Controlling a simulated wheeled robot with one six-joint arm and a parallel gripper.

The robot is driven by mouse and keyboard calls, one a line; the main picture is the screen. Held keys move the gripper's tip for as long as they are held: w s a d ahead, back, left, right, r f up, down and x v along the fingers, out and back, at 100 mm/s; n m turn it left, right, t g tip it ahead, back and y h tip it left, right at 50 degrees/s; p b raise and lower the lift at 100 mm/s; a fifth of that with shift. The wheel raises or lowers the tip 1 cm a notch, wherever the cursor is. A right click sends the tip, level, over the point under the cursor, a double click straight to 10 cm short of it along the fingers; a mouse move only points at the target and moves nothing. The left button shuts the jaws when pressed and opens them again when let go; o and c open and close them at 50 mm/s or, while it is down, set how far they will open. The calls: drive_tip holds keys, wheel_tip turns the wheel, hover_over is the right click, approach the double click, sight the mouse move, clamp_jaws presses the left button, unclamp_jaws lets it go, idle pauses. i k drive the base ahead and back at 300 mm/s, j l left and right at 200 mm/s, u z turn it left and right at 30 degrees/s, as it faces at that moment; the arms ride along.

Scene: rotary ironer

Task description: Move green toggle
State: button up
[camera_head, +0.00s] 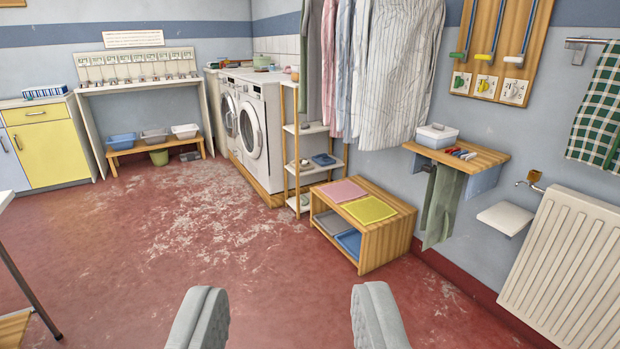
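A wooden wall board (497,45) at the upper right carries three hanging levers. A card with a green mark (461,82) sits under the leftmost lever.
A wooden wall shelf (486,154) below the board holds a white box (437,136) and small red and blue items. A low wooden bench (390,235), hanging clothes (390,70) and a white radiator (565,265) line the right side. The red floor (190,235) is open in the middle.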

sight(463, 56)
drive_tip(key=i+j, duration=0.15)
drive_tip(key=i, duration=0.65)
drive_tip(key=i+j+u, duration=0.1)
drive_tip(key=i, duration=0.7)
drive_tip(key=i+j+z, duration=0.1)
drive_tip(key=i+z, duration=0.35)
drive_tip(key=i+j+z, duration=0.2)
drive_tip(key=z, duration=0.25)
drive_tip(key=i+j+z, duration=0.65)
drive_tip(key=z, duration=0.2)
drive_tip(key=i+j+z, duration=0.2)
drive_tip(key=j, duration=0.2)
drive_tip(key=i+j+z, duration=0.2)
drive_tip(key=j, duration=0.2)
drive_tip(key=k, duration=0.1)
